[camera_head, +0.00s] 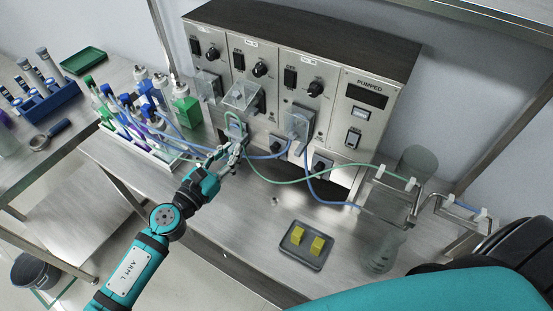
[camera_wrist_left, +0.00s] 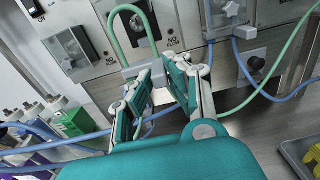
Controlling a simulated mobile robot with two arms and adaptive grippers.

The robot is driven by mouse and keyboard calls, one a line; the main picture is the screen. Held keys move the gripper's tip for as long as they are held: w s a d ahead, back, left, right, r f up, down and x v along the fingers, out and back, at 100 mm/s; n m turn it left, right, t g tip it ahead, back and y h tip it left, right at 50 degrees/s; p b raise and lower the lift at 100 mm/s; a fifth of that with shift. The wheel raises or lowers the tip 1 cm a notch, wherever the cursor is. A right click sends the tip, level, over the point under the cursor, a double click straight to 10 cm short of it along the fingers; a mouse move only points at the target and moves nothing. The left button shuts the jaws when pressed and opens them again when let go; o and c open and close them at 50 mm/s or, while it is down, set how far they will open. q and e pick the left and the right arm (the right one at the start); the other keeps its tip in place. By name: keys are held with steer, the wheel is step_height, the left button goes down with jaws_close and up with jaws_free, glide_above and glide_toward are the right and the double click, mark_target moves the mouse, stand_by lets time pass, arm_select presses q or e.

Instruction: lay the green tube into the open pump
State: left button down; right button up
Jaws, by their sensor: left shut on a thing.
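The green tube (camera_head: 290,181) runs from the right-hand stand to my left gripper (camera_head: 235,153) and arches up in front of the middle pump (camera_head: 258,102). In the left wrist view the green arch (camera_wrist_left: 113,32) stands upright before the pump's dark rotor area, above my left fingers (camera_wrist_left: 160,92). The middle pump's clear cover (camera_head: 239,94) is tilted up. I cannot tell whether the tube touches the pump. My right gripper is out of view.
Pumps with clear covers flank it, the left one (camera_head: 207,86) and the right one (camera_head: 298,121), which has blue tube (camera_head: 309,180). A bottle rack (camera_head: 150,143) stands left. A tray with yellow blocks (camera_head: 305,246) and a glass flask (camera_head: 381,254) stand right. The bench front is partly clear.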

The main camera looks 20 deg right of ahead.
mark_target(241, 141)
arm_select(q)
steer(key=shift+x, duration=0.95)
steer(key=shift+d, duration=0.15)
steer(key=shift+b+x, duration=0.3)
steer(key=shift+x, duration=0.5)
steer(key=shift+w, duration=0.15)
steer(key=shift+w+d, duration=0.4)
steer(key=shift+d, duration=0.15)
stand_by(0.4)
steer(key=shift+w+d+b, duration=0.35)
steer(key=shift+w+d, duration=0.05)
steer(key=shift+d, duration=0.1)
steer(key=shift+w+d, duration=0.2)
steer(key=shift+d, duration=0.1)
steer(key=shift+w+d, duration=0.2)
stand_by(0.3)
